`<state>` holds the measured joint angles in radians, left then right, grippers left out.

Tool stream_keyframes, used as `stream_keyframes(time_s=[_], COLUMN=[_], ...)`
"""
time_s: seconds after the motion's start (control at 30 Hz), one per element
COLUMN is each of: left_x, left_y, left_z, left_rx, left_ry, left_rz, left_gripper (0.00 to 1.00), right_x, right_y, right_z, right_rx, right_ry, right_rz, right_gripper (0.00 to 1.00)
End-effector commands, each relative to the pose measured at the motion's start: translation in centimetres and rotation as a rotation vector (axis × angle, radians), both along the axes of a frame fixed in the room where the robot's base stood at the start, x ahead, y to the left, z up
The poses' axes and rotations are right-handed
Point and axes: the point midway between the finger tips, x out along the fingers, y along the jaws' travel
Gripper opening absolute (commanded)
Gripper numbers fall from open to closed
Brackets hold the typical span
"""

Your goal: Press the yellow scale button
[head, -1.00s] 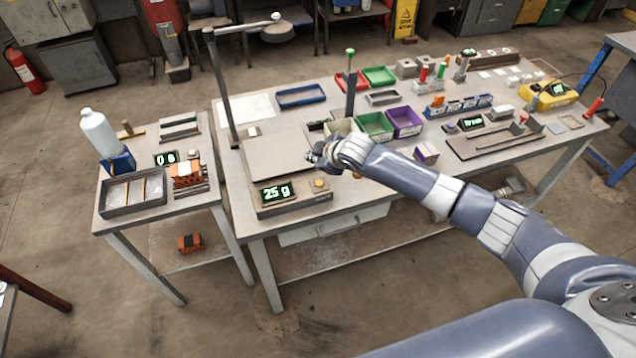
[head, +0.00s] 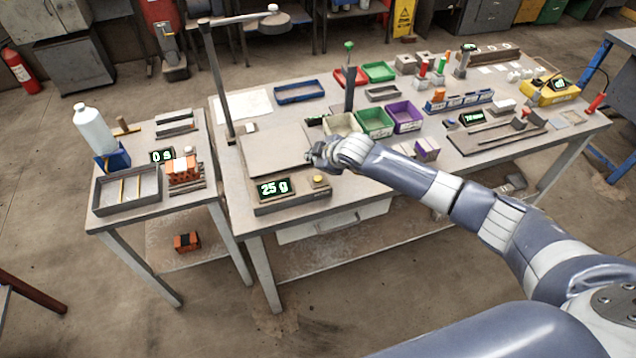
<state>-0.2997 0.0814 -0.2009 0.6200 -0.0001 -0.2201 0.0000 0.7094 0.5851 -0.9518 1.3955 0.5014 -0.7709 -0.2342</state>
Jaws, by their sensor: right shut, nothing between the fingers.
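The scale (head: 275,150) stands on the front left part of the long table, with a flat grey plate on top. Its green display (head: 272,188) reads 25 g. The yellow scale button (head: 319,179) sits on the scale's front panel, right of the display. My right gripper (head: 314,156) is shut and empty. In the picture it appears just above the button, over the scale's right edge, and apart from the button. The exact height between them is hard to judge. My left gripper is out of view.
A lamp post (head: 217,85) rises behind the scale.

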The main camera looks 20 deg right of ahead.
Motion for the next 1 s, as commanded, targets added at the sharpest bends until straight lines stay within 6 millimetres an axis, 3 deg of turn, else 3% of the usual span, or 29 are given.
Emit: stream_keyframes(time_s=[0.03, 0.1, 0.3, 1.0], left_x=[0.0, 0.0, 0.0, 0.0], left_y=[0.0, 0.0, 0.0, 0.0], left_z=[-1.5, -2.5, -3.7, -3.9], left_rx=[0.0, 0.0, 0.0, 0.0], left_ry=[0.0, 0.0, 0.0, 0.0], left_rz=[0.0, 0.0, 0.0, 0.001], left_gripper=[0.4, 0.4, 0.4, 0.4], right_x=[0.0, 0.0, 0.0, 0.0], right_y=[0.0, 0.0, 0.0, 0.0], right_z=[-1.5, -2.4, -4.4, -4.9], right_rx=[-0.001, -0.001, 0.001, 0.0], right_ry=[0.0, 0.0, 0.001, 0.0], right_rz=[0.001, 0.001, 0.0, 0.0], right_gripper=[0.0, 0.0, 0.0, 0.0])
